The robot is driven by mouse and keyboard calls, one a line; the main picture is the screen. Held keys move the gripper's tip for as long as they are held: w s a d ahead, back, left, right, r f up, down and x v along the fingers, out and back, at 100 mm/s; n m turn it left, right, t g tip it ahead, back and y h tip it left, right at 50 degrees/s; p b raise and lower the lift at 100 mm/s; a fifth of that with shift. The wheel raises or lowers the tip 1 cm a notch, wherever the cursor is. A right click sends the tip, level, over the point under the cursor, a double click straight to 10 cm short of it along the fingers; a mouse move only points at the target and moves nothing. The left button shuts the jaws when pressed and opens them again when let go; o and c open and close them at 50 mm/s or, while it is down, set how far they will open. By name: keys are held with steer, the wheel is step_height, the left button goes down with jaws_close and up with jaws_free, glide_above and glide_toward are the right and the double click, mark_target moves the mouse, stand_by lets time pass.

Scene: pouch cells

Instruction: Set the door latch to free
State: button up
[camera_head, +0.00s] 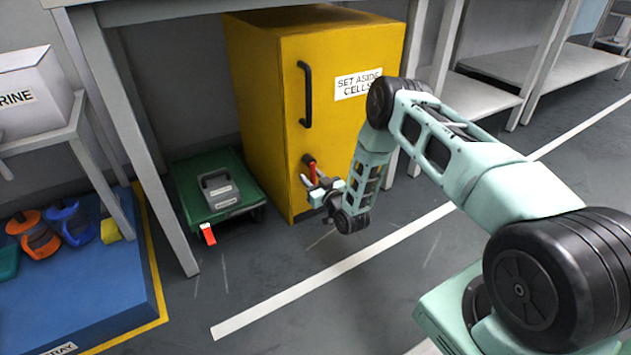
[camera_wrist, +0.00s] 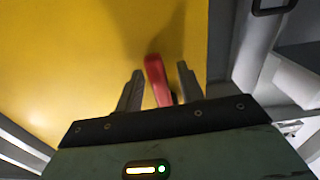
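The yellow cabinet (camera_head: 350,60) labelled "SET ASIDE CELLS" stands with its door shut. A black vertical handle (camera_head: 305,94) is on the door. The red door latch (camera_head: 311,171) sits low on the door on a dark round mount (camera_head: 308,159). In the wrist view the red latch (camera_wrist: 157,80) lies between my two fingers, tilted slightly. My gripper (camera_head: 313,184) is at the latch, and it shows in the wrist view (camera_wrist: 159,78) with its fingers apart. Gaps show on both sides of the latch, so the fingers do not appear to press on it.
A green cart (camera_head: 185,201) with a grey case (camera_head: 220,190) and a red tag stands left of the cabinet. A blue platform (camera_head: 110,310) with coloured items is at far left. Grey tables flank the cabinet. The floor in front is clear.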

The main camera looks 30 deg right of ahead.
steer(key=s+p, duration=0.7)
steer(key=s, duration=1)
steer(key=shift+s+d, duration=0.2)
steer(key=shift+d, duration=0.1)
steer(key=shift+w, duration=0.1)
